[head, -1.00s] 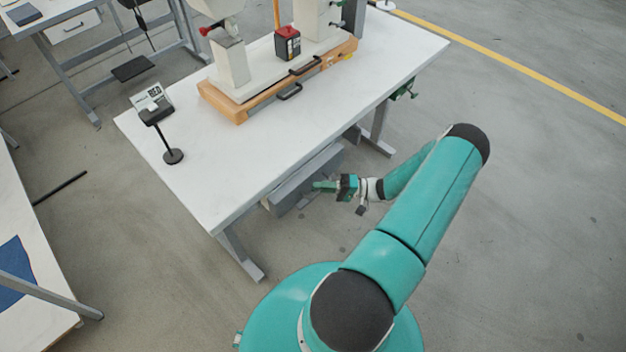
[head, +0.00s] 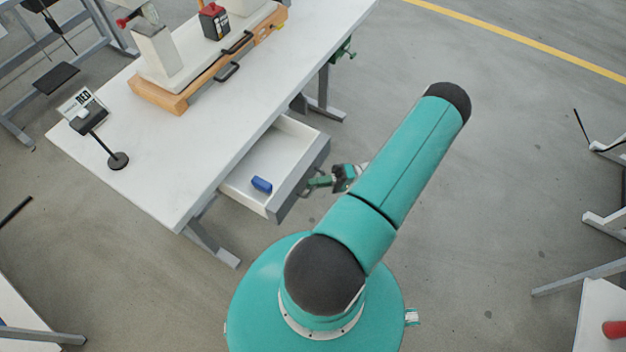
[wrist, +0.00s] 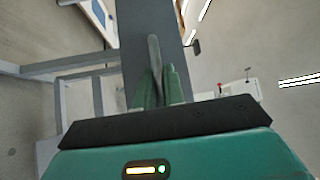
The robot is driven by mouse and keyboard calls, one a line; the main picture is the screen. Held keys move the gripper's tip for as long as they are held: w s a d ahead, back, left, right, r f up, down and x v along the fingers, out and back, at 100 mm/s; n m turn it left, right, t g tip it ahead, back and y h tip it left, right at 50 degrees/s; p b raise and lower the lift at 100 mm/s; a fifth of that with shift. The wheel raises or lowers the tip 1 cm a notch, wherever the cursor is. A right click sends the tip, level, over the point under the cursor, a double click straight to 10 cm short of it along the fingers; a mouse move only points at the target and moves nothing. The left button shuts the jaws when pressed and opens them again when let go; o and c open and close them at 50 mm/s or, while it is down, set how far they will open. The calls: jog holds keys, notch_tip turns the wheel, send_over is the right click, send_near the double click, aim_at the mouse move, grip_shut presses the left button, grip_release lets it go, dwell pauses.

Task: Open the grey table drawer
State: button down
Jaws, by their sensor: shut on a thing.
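The grey drawer (head: 302,179) under the white table stands pulled out, its white inside and a blue object (head: 262,185) in it showing in the head view. My gripper (head: 312,183) is at the drawer's front face, partly behind my arm. In the wrist view the drawer's grey front (wrist: 150,22) runs upright through the picture. My green fingers (wrist: 158,88) are shut on the grey bar handle (wrist: 155,55) in front of it.
The white table (head: 190,150) carries a press on an orange base (head: 160,97) and a small sign on a black stand (head: 117,160). A table leg (head: 212,243) stands left of the drawer.

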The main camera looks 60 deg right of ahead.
jog(key=c, duration=1.8)
grip_release()
jog(key=shift+o, duration=0.2)
jog(key=v, duration=1.3)
jog(key=shift+s+d, duration=0.25)
jog(key=shift+d, duration=0.05)
jog(key=shift+w, duration=0.1)
